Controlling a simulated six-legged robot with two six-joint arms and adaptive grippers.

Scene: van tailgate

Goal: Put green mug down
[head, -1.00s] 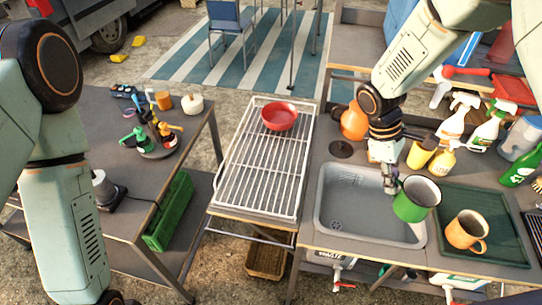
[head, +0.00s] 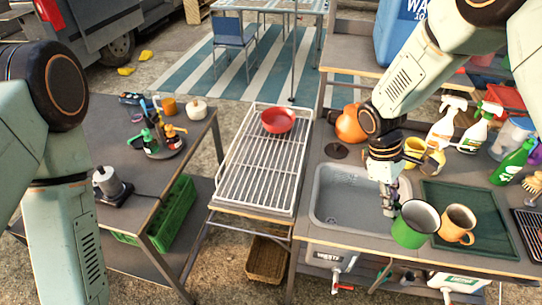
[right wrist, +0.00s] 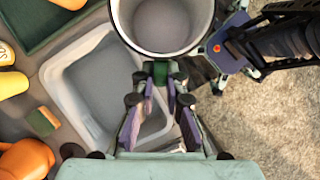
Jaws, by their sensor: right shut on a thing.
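The green mug (head: 408,234) is upright, with a pale inside, in the head view. My right gripper (head: 391,207) is shut on it at its left side; the closed fingers also show against the mug's wall in the right wrist view (right wrist: 162,72). The mug appears in front of the sink's right front corner and the left edge of the dark green mat (head: 485,237). I cannot tell its exact height above the counter. My left arm comes in at the left of the head view, but its gripper is out of frame.
An orange mug (head: 457,224) stands on the mat, close right of the green mug. The sink (head: 345,200) lies left. A white rack (head: 262,170) holds a red bowl (head: 278,120). The mat's right part is clear.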

